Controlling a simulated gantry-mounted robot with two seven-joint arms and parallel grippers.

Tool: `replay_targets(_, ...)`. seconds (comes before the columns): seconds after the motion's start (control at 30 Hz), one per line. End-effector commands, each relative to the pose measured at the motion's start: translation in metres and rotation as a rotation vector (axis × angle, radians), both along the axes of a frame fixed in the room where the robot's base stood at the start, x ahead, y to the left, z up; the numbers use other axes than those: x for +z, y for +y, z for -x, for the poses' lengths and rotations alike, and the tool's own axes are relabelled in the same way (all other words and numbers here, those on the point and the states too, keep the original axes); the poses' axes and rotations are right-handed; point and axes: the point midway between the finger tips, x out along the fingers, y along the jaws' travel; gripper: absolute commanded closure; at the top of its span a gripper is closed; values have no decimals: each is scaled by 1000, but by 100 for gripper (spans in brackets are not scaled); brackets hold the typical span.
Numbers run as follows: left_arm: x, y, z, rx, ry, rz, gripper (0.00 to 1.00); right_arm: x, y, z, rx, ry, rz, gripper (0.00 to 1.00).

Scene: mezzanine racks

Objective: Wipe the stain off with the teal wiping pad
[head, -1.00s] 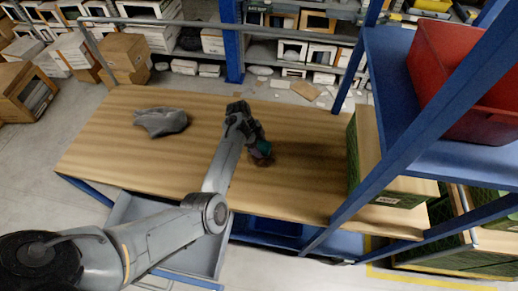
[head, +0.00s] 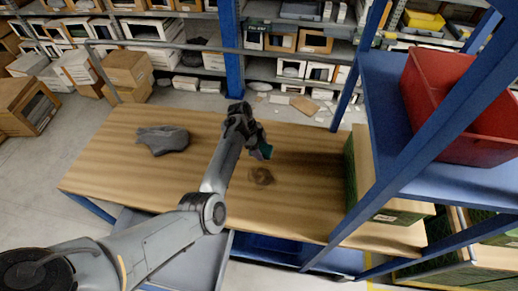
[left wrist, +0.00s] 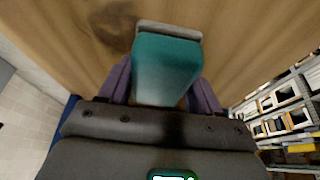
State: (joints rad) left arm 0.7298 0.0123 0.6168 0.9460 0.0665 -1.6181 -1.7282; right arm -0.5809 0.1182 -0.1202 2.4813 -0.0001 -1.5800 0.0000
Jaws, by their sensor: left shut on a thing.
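The teal wiping pad (left wrist: 166,68) is held between the two fingers of my left gripper in the left wrist view, with a grey strip along its far edge. In the head view my left gripper (head: 256,146) is over the middle of the wooden table (head: 110,170), and the teal pad (head: 264,152) shows at its tip. The stain (head: 261,176) is a dark brown patch on the table, just below the pad in the picture. It also shows in the left wrist view (left wrist: 113,25), beyond the pad to the left. My right gripper is in neither view.
A grey cloth (head: 163,139) lies on the table's left part. A green-sided box (head: 385,190) stands at the right end, beside a blue rack post and a shelf holding a red bin (head: 455,110). Storage racks stand behind. The table between cloth and arm is clear.

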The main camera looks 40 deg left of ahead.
Motion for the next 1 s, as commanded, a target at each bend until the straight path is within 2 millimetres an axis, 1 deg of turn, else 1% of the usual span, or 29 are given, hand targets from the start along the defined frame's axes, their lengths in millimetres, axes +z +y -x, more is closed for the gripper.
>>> replay_targets(0.03,9,-1,-1,-2,-1,0,61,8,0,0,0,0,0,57)
replay_targets(0.2,17,-4,-2,-4,0,0,61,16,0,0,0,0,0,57)
replay_targets(0.83,17,-4,-2,-5,0,0,61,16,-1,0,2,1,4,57)
replay_targets(1.0,17,-4,-5,32,0,0,61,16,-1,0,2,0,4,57)
